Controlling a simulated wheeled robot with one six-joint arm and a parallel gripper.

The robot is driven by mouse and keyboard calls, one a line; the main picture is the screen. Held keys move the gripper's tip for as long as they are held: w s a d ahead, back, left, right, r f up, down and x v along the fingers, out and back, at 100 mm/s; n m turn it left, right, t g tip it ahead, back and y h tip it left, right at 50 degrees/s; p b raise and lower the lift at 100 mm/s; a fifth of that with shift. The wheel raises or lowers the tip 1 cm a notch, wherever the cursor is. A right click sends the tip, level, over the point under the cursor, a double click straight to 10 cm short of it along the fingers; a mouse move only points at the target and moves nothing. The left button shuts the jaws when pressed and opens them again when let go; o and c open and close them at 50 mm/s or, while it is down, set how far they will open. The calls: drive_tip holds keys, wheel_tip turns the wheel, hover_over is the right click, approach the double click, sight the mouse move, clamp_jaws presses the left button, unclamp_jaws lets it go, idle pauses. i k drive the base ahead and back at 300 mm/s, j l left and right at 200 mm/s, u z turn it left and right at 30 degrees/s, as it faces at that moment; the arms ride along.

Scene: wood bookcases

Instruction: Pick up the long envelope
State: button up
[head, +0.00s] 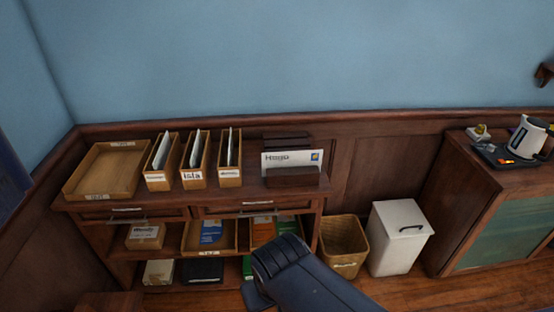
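A long white envelope (290,160) with dark print and a blue stamp-like mark at its upper right stands upright in a dark wooden letter holder (291,179). The holder is at the right end of the bookcase top, and its front board hides the envelope's lower part. A dark link of my arm (309,276) reaches in from the bottom of the head view, in front of the bookcase and below the envelope. No gripper fingers can be made out, so my gripper's state is not shown.
Left of the holder, the bookcase top (255,184) carries upright file boxes (195,158) and an empty-looking wooden tray (107,168). Shelves below hold boxes and folders. A wicker basket (343,245) and a white bin (399,237) stand right. A kettle (527,137) tops the right cabinet.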

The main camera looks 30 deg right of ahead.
sight(310, 157)
drive_tip(key=i+l, duration=0.1)
drive_tip(key=l, duration=0.35)
drive_tip(key=i+l, duration=0.1)
drive_tip(key=l, duration=0.35)
drive_tip(key=l+z, duration=0.1)
drive_tip(key=l, duration=0.3)
drive_tip(key=i+l, duration=0.2)
drive_tip(key=l, duration=0.25)
